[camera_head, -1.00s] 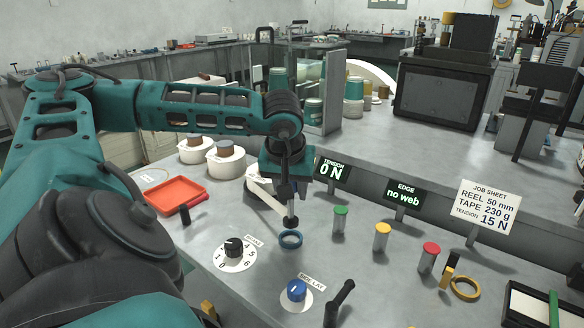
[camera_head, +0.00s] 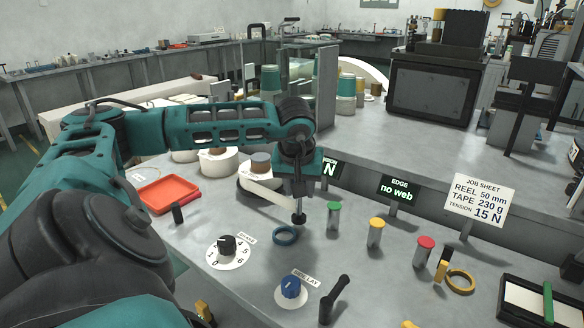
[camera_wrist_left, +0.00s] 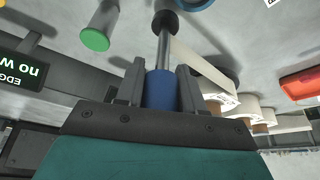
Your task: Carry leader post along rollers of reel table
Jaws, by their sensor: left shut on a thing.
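My left gripper (camera_head: 299,186) is shut on the leader post (camera_head: 299,216), which hangs upright below it. In the left wrist view the post has a blue grip (camera_wrist_left: 161,90) between the fingers, a steel rod and a black end. White tape (camera_head: 268,197) runs from the post back to a white reel (camera_head: 257,166). The post is left of the green-capped roller (camera_head: 334,217) and apart from it. The yellow-capped roller (camera_head: 375,233) and red-capped roller (camera_head: 423,252) stand further right on the reel table (camera_head: 345,255). My right gripper is out of view.
A blue ring (camera_head: 286,235) lies in front of the post. The brake dial (camera_head: 227,244), side-lay knob (camera_head: 290,288) and black lever (camera_head: 334,300) are nearer. The EDGE sign (camera_head: 398,189) reads "no web". A red tray (camera_head: 168,193) is at left.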

